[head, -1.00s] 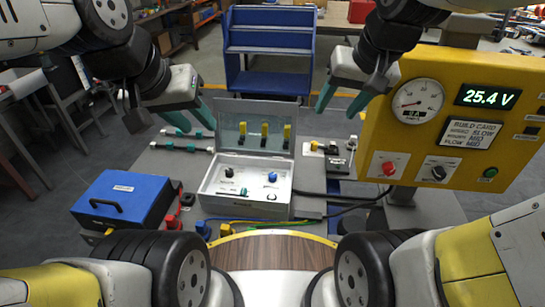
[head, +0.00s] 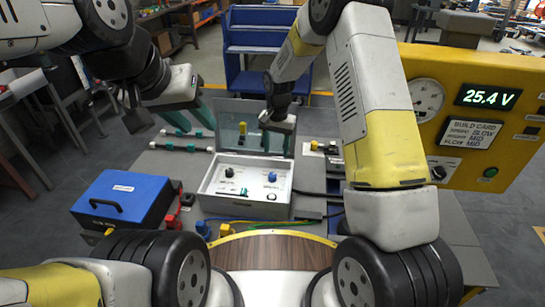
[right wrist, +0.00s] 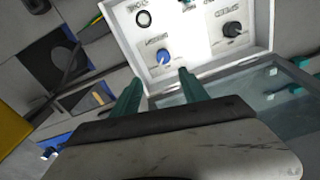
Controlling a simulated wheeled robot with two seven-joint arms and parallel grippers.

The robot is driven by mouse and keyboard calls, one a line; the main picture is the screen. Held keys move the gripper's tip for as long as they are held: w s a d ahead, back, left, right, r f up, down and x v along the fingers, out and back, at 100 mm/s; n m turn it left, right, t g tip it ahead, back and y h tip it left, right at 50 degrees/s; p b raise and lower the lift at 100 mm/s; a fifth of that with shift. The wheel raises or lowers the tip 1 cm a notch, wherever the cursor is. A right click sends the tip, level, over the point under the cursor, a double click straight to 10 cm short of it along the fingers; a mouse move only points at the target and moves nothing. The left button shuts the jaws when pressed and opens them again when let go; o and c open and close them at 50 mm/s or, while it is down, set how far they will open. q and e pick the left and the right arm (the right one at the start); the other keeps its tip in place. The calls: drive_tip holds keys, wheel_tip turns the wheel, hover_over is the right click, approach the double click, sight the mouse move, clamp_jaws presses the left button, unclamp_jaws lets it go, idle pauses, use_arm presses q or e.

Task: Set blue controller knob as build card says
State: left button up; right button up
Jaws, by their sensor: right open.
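The blue knob (head: 272,176) is on the white panel of the open controller case (head: 243,208). In the right wrist view the blue knob (right wrist: 163,56) shows just beyond my fingertips, with a pale mark whose setting I cannot read. My right gripper (head: 277,143) is open and empty above the case; in the right wrist view its teal fingers (right wrist: 160,78) are apart, not touching the knob. My left gripper (head: 190,122) is open and empty, left of the case.
A black knob (head: 229,172) and a small teal switch (head: 244,191) share the panel. The raised lid (head: 226,120) stands behind. A blue toolbox (head: 122,198) is at left. The yellow panel (head: 425,60) with a gauge and 25.4 V display is at right, partly hidden by my right arm.

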sight(273, 174)
drive_tip(key=f, duration=0.4)
drive_tip(key=a+f, duration=0.1)
drive_tip(key=f, duration=0.7)
drive_tip(key=shift+w+a+f, duration=0.15)
drive_tip(key=shift+w+f, duration=0.05)
drive_tip(key=shift+f, duration=0.1)
drive_tip(key=shift+c, duration=0.4)
clamp_jaws()
